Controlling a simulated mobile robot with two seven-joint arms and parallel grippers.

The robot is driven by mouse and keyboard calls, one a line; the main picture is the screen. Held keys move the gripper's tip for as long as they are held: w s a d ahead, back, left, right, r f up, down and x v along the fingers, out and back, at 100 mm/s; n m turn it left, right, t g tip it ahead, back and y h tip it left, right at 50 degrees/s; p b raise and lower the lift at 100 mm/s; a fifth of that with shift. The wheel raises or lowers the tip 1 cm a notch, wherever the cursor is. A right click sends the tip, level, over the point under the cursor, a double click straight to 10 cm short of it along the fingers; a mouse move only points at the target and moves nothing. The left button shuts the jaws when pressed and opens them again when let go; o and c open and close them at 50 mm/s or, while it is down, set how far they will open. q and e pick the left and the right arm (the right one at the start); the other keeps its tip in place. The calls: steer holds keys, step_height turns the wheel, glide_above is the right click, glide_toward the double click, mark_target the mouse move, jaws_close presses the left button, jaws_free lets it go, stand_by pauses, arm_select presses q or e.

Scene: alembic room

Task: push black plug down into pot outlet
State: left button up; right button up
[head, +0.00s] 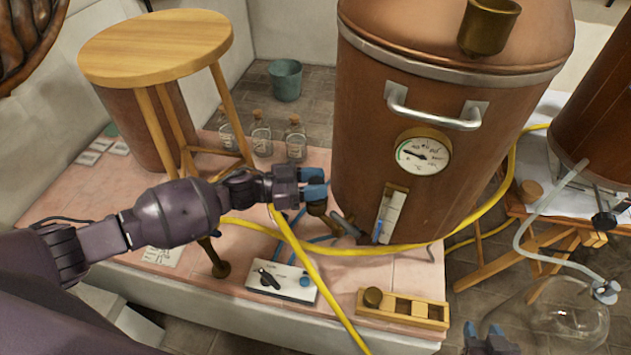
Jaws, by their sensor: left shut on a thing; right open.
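The big copper pot (445,130) stands on the pink tiled platform, with a round gauge on its front. A small brass outlet (317,208) sits low at its left side. My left gripper (316,184) is at the top of this outlet, its blue fingertips shut close together. The black plug is not clearly seen; the fingers hide what they hold and whether it is seated in the outlet. A dark grey fitting (350,229) lies just right of the outlet, by the pot's base. My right gripper (484,331) is open and empty at the bottom edge, away from the pot.
A yellow hose (310,268) crosses the platform close to my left gripper. A white control box (282,282) and a wooden rack (403,308) lie in front. A wooden stool (157,45) and glass bottles (262,138) stand behind. A glass flask (567,318) is right of my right gripper.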

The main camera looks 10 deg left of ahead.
arm_select(q)
steer(key=shift+f, duration=0.15)
steer(key=o, duration=1)
arm_select(e)
steer(key=shift+s+f, duration=0.25)
steer(key=shift+w, duration=0.1)
arm_select(q)
steer(key=shift+a+f, duration=0.1)
steer(key=shift+a, duration=0.15)
steer(key=b+v, duration=0.1)
steer(key=v, duration=0.9)
steer(key=shift+s+a, duration=0.1)
steer(key=shift+s, duration=0.05)
arm_select(e)
steer(key=shift+s+f, duration=0.35)
steer(key=shift+f, duration=0.3)
